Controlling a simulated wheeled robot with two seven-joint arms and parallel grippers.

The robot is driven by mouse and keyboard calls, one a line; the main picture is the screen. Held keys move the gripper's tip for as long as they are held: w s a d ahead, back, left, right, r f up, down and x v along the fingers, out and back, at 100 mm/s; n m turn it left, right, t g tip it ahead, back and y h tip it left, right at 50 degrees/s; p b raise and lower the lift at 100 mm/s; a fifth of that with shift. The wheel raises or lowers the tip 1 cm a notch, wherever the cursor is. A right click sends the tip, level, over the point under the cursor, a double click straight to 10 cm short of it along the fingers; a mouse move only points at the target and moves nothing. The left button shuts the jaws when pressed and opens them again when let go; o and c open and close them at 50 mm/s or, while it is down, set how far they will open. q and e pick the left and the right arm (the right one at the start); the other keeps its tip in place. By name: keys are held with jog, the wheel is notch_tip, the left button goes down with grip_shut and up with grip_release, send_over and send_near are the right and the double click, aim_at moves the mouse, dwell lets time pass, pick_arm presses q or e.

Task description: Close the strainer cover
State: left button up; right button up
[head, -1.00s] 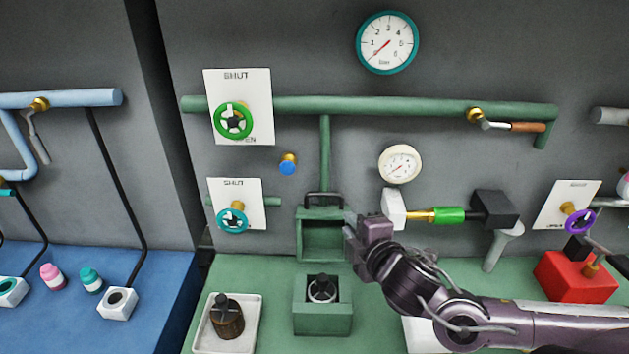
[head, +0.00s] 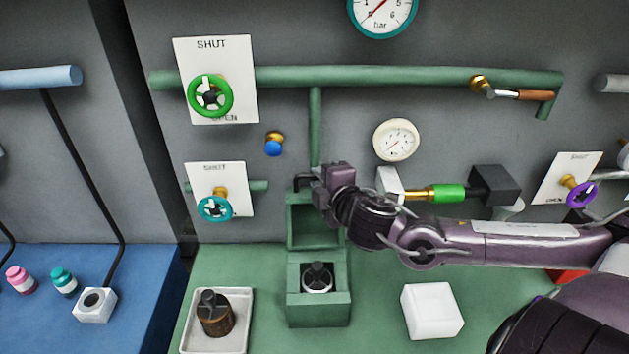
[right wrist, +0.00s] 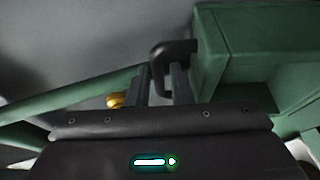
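The strainer is a green box (head: 318,312) with a dark knobbed piece (head: 317,278) in its open top. Its green cover (head: 291,225) stands upright behind the box, with its hollow inner side facing me. A black handle (head: 303,181) is at the cover's top edge. My right gripper (head: 322,183) is at the right part of this handle. In the right wrist view, the handle (right wrist: 172,50) passes between the two narrowly spaced fingers (right wrist: 162,85), which appear shut on it. The cover (right wrist: 250,45) is to the right there. My left gripper is not in view.
A white tray (head: 242,335) with a brown strainer basket (head: 214,316) is left of the box. Green pipework, valve wheels and gauges (head: 396,140) line the wall close behind my right arm.

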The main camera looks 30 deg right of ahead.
jog(key=shift+w, duration=0.5)
jog(key=shift+w+f, duration=0.15)
jog(key=shift+w, duration=0.2)
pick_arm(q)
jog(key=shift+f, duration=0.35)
pick_arm(e)
grip_shut()
